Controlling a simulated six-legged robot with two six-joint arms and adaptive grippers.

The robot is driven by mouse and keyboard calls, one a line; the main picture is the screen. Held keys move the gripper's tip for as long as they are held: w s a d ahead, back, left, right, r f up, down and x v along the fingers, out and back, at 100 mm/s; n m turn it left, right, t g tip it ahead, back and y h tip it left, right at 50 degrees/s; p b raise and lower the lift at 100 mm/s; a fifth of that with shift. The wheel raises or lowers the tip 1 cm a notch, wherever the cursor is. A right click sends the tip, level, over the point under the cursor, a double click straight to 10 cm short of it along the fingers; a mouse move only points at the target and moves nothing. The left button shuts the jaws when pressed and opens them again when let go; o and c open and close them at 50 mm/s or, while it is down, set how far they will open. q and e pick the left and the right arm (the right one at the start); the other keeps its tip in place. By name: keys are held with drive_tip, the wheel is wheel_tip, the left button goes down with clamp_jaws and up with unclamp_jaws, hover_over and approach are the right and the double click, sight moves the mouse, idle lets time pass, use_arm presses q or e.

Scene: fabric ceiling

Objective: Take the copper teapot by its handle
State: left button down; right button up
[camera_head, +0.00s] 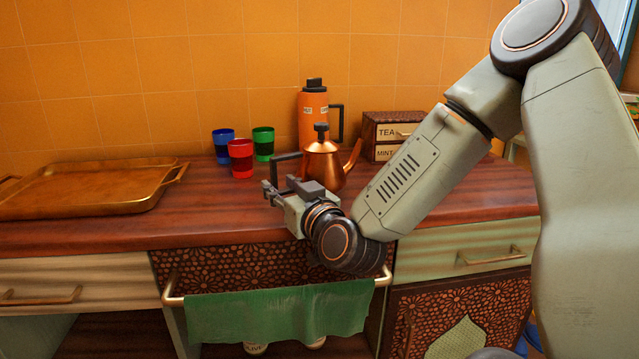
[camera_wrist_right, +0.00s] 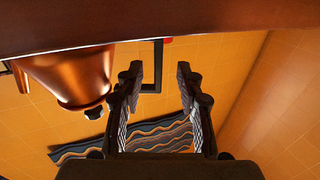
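The copper teapot (camera_head: 322,168) stands upright on the wooden counter, its spout to the right and its angular black handle (camera_head: 286,157) to the left. My right gripper (camera_head: 288,190) is at the near left side of the teapot, by the handle. In the right wrist view, which looks upside down, the copper body (camera_wrist_right: 70,72) is left of the fingers. The handle's upright bar (camera_wrist_right: 159,68) shows in the gap between the fingertips of my right gripper (camera_wrist_right: 160,78). The fingers are apart; whether the bar lies inside them or beyond is unclear. My left gripper is out of view.
Blue (camera_head: 224,146), red (camera_head: 241,158) and green (camera_head: 263,143) cups stand left of the teapot. An orange flask (camera_head: 312,105) and a tea box (camera_head: 382,121) stand behind it. A tray (camera_head: 80,190) is at left. A green towel (camera_head: 280,312) hangs below the counter (camera_head: 210,232).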

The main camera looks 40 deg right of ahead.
sight(276, 181)
drive_tip(key=w, duration=0.2)
drive_tip(key=w+d+b, duration=0.1)
drive_tip(key=w, duration=0.1)
drive_tip(key=shift+w+f, duration=0.1)
drive_tip(key=shift+w, duration=0.05)
drive_tip(key=shift+s+a+r, duration=0.1)
drive_tip(key=shift+s+r, duration=0.1)
drive_tip(key=shift+s, duration=0.05)
drive_tip(key=shift+w+f, duration=0.2)
drive_tip(key=c, duration=0.4)
drive_tip(key=shift+s+r, duration=0.1)
clamp_jaws()
